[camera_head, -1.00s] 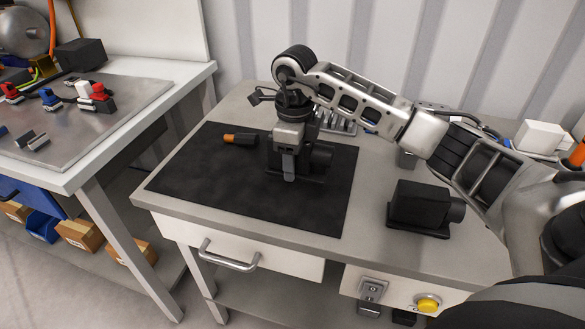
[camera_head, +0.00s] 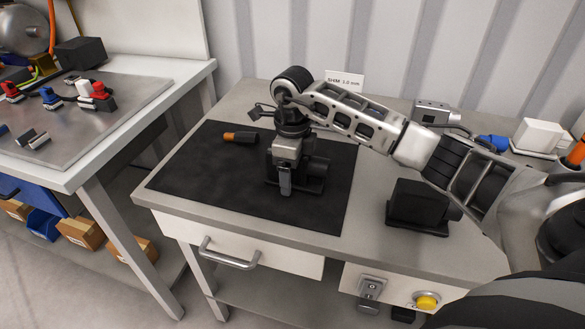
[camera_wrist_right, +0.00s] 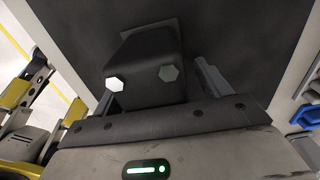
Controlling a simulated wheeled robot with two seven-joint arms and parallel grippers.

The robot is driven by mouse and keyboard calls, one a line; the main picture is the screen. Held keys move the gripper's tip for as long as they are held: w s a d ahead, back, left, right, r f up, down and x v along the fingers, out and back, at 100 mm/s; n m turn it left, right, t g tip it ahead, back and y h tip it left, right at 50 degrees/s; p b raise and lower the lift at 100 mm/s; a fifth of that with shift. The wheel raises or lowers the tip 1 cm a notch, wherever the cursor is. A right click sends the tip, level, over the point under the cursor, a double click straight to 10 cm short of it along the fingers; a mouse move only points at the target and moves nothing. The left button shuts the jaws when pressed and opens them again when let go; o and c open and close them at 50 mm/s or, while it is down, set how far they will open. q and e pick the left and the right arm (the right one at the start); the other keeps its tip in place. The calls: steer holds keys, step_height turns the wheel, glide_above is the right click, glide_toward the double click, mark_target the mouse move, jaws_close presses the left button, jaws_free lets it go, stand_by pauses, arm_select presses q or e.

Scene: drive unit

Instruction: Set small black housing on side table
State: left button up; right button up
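A small black housing (camera_head: 317,172) stands on the black mat of the grey-topped table, partly hidden by my right gripper. My right gripper (camera_head: 286,188) points down right at it. In the right wrist view, the housing (camera_wrist_right: 150,62) sits between the two fingers of the gripper (camera_wrist_right: 158,88). The fingers are apart, and a gap shows between the housing and the right-hand finger. A larger black housing (camera_head: 418,203) stands on the bare tabletop to the right. My left gripper is not in view.
An orange-tipped black piece (camera_head: 240,138) lies on the mat (camera_head: 230,190). A small sign (camera_head: 345,80), a grey device (camera_head: 437,112) and a white block (camera_head: 540,136) stand at the back. Another bench (camera_head: 110,120) with coloured parts stands left, across a gap. The mat's front left is clear.

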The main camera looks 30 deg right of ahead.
steer(key=shift+r, duration=0.1)
step_height(320, 180, up, 11)
steer(key=shift+r, duration=0.55)
stand_by(0.4)
